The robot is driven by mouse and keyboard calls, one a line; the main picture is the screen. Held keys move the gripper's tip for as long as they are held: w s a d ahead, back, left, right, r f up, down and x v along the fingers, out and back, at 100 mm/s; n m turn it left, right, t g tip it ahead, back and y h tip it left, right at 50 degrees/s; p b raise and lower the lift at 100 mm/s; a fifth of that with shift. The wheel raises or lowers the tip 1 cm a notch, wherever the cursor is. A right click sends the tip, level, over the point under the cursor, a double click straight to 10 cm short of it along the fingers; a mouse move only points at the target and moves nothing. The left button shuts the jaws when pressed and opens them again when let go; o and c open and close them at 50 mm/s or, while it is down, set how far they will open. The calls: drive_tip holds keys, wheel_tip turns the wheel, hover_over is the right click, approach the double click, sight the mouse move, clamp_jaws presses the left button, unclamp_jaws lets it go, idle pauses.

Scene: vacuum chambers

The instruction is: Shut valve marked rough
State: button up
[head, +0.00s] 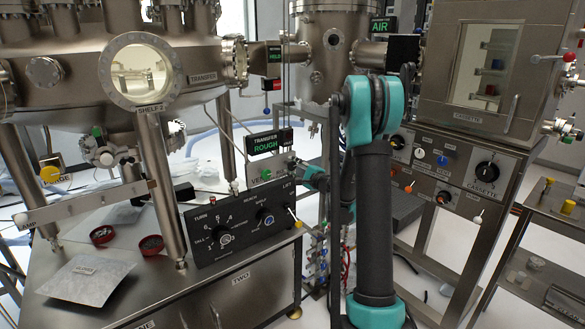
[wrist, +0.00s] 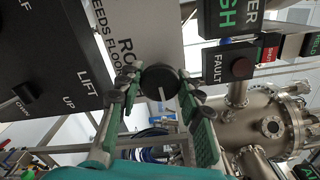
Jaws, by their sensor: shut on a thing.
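The valve knob (wrist: 157,78) is round and black with a white pointer line, which points down in the wrist view. It sits on a pale plate (wrist: 150,30) with partly hidden lettering starting "RO". My gripper (wrist: 158,92) has its fingers on both sides of the knob and is shut on it. In the head view my gripper (head: 308,172) is small and partly hidden at the plate's right edge. The knob cannot be made out there. A sign reading TRANSFER ROUGH (head: 268,142) in green stands just above the plate.
A black panel (head: 240,222) with dials, marked TURN and LIFT, stands below the plate. A dark red button marked FAULT (wrist: 242,67) is right of the knob in the wrist view. The steel chamber (head: 75,75) is behind left; a cassette cabinet (head: 484,65) is at right.

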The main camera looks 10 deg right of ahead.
drive_tip(key=shift+m, duration=0.4)
drive_tip(key=o, duration=1.2)
drive_tip(key=v, duration=1.2)
